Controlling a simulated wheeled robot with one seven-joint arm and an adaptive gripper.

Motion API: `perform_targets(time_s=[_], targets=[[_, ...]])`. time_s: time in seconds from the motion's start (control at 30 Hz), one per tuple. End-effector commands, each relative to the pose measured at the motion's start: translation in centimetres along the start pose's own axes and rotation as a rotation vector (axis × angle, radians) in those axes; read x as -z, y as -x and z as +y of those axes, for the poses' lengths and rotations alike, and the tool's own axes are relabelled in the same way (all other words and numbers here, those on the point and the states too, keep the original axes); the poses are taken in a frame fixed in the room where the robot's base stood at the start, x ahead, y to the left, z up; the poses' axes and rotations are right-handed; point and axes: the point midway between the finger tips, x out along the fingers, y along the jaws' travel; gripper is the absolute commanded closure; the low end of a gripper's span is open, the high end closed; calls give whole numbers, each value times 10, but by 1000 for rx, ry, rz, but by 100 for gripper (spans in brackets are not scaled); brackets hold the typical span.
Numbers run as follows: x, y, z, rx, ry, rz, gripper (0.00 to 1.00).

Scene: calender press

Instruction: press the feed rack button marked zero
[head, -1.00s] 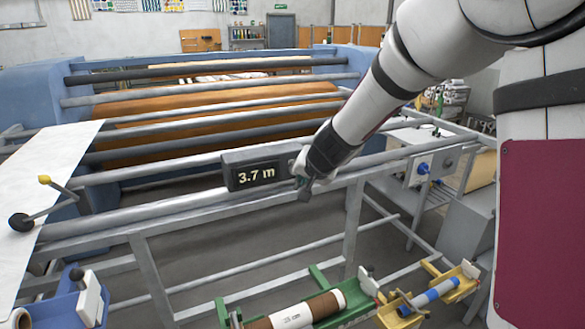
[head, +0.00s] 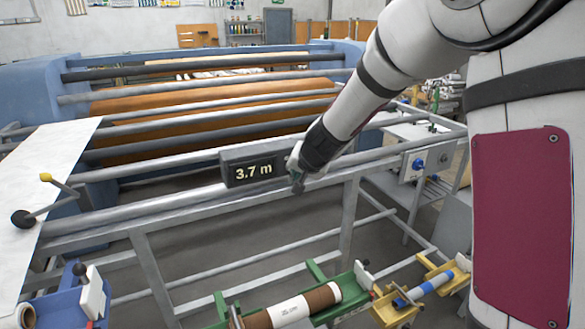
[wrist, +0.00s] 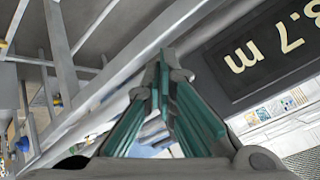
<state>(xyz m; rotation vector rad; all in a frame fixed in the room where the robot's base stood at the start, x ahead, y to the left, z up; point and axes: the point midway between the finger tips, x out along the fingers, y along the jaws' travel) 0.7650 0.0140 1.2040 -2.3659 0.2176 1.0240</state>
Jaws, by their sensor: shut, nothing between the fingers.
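The feed rack (head: 200,201) is a grey metal frame with long rails. A dark display box (head: 228,172) reading "3.7 m" is mounted on its upper rail. In the wrist view the box (wrist: 218,60) appears upside down at the upper right, beside my fingers. My gripper (head: 297,184) is shut and empty at the box's right end, with its fingertips pointing down. In the wrist view my gripper (wrist: 164,62) shows teal finger pads meeting at the tips. I cannot make out a button marked zero; the box's right end is partly hidden by my gripper. Contact cannot be told.
A control plate with a blue knob (head: 417,163) is on the right of the frame. Below are a green cradle (head: 317,272) holding a brown roll, a yellow cradle (head: 440,268) and a blue cradle (head: 67,306). Press rollers lie behind.

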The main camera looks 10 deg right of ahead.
Motion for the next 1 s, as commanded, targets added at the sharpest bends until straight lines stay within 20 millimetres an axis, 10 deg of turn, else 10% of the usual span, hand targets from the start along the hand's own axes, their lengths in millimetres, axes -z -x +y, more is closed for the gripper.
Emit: perform_targets(time_s=[1.0], targets=[[4, -5, -5, 0, 0, 0, 100]])
